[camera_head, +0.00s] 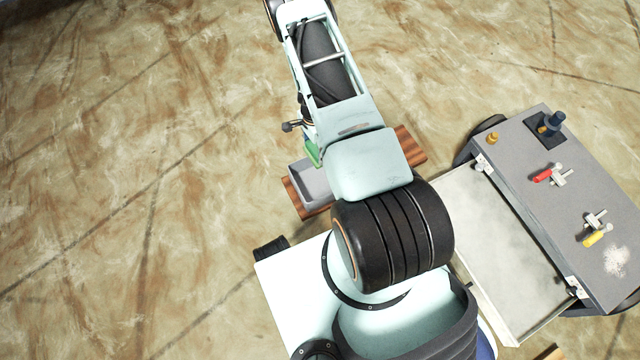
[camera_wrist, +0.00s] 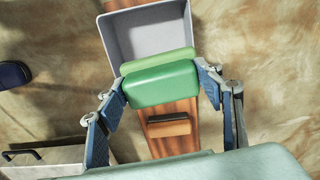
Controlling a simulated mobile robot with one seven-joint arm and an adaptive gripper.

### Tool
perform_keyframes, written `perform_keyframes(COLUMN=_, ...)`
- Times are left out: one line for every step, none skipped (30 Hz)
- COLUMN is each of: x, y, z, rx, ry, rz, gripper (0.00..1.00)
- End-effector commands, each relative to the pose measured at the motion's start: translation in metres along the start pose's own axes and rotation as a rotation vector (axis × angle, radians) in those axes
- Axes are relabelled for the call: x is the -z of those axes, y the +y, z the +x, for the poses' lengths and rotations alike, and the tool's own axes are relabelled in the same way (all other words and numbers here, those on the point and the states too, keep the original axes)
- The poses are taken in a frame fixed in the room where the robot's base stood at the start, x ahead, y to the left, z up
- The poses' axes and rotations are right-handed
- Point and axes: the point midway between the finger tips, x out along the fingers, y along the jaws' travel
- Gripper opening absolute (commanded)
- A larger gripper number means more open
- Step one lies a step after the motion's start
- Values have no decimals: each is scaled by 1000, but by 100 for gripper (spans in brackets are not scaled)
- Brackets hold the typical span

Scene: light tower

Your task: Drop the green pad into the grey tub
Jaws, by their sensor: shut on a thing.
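The green pad (camera_wrist: 160,85) is a soft-edged block in the wrist view. My gripper (camera_wrist: 161,90) is shut on it, with a blue-grey finger at each end. The grey tub (camera_wrist: 118,40) is just beyond the pad in the wrist view, and the pad overlaps its near edge there. I cannot tell the height between them. In the head view a bit of the pad (camera_head: 312,153) shows beside my arm, next to the tub (camera_head: 311,183). My arm hides the fingers there and part of the tub. The visible tub floor is bare.
The tub rests on a wooden board (camera_head: 411,145). A brown-orange block (camera_wrist: 168,126) lies on the board, on the near side of the pad in the wrist view. A grey cart (camera_head: 530,165) with small tools and a pale open tray stands at the right.

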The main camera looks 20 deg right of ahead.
Motion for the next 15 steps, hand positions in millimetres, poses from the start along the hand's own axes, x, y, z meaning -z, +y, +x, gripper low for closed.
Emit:
perform_keyframes(x=5, y=11, z=22, rx=-3, ry=-2, rz=43, gripper=38)
perform_keyframes(x=7, y=16, z=30, rx=-1, ry=-2, rz=63, gripper=38)
perform_keyframes(x=9, y=21, z=39, rx=-1, ry=-2, rz=85, gripper=38)
perform_keyframes(x=11, y=24, z=44, rx=0, ry=-1, rz=99, gripper=38)
perform_keyframes(x=12, y=28, z=49, rx=-1, ry=-2, rz=111, gripper=38)
perform_keyframes(x=14, y=30, z=53, rx=1, ry=-2, rz=123, gripper=38)
perform_keyframes(x=14, y=32, z=56, rx=2, ry=-1, rz=130, gripper=38)
perform_keyframes(x=15, y=33, z=58, rx=2, ry=-1, rz=134, gripper=38)
perform_keyframes(x=15, y=34, z=60, rx=2, ry=-1, rz=138, gripper=38)
perform_keyframes(x=15, y=35, z=62, rx=2, ry=-1, rz=140, gripper=38)
perform_keyframes(x=15, y=35, z=63, rx=2, ry=-1, rz=140, gripper=38)
perform_keyframes(x=15, y=35, z=66, rx=2, ry=-1, rz=140, gripper=38)
perform_keyframes(x=15, y=35, z=67, rx=2, ry=-1, rz=140, gripper=38)
perform_keyframes(x=15, y=35, z=70, rx=2, ry=-1, rz=139, gripper=38)
perform_keyframes(x=15, y=35, z=73, rx=2, ry=-1, rz=139, gripper=38)
